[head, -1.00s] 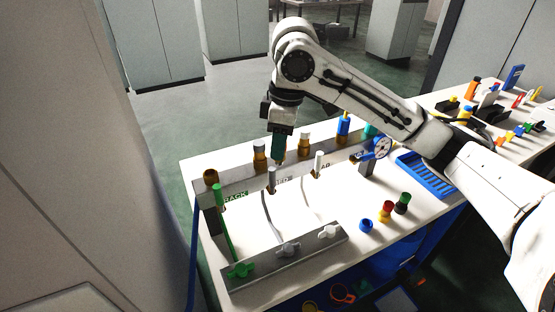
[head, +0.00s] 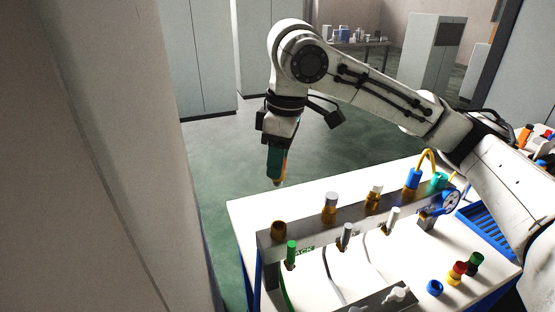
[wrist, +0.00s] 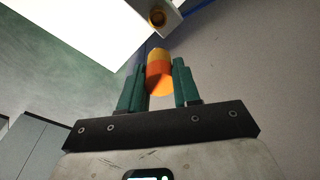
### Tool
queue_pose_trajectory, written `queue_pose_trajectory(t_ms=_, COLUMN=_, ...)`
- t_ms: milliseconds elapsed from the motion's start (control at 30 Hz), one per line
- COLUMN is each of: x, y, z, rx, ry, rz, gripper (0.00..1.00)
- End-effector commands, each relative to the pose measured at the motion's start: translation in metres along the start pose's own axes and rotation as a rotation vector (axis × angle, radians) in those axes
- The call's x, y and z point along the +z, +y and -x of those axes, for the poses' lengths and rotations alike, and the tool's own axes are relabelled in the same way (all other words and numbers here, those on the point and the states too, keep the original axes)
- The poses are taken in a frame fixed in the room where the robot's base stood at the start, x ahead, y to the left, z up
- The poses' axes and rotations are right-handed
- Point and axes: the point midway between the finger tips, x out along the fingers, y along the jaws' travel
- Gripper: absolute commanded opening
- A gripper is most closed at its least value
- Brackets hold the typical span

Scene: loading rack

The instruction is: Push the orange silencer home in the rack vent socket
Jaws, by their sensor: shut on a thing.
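My gripper (head: 279,181) has green fingers and hangs above the floor just past the table's far left edge, higher than the rack. It is shut on the orange silencer (wrist: 159,76), whose yellow-brass end points away from the palm in the wrist view. In the head view only a sliver of orange shows beside the fingers. The open brass socket (head: 278,229) stands on the left end of the grey rack (head: 352,212), above a partly hidden green label. It also shows at the top of the wrist view (wrist: 156,17). The silencer is apart from it.
Brass fittings with pale tops (head: 330,203) stand along the rack, with a blue fitting (head: 413,179) farther right. A green-handled valve (head: 291,250) and grey ones are on its front. Loose coloured caps (head: 457,272) lie on the white table. A wall panel rises at left.

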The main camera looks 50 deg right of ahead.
Motion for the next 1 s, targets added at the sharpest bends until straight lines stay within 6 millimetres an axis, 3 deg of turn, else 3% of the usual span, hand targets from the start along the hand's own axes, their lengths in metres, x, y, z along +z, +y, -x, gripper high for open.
queue_pose_trajectory(t_ms=267, x=0.001, y=0.000, z=-0.009, rx=0.001, ry=0.000, rz=-0.004, gripper=0.02)
queue_pose_trajectory(t_ms=733, x=0.006, y=0.000, z=-0.049, rx=0.000, ry=-0.001, rz=-0.004, gripper=0.02)
queue_pose_trajectory(t_ms=1000, x=0.007, y=0.000, z=-0.058, rx=0.001, ry=0.000, rz=-0.004, gripper=0.02)
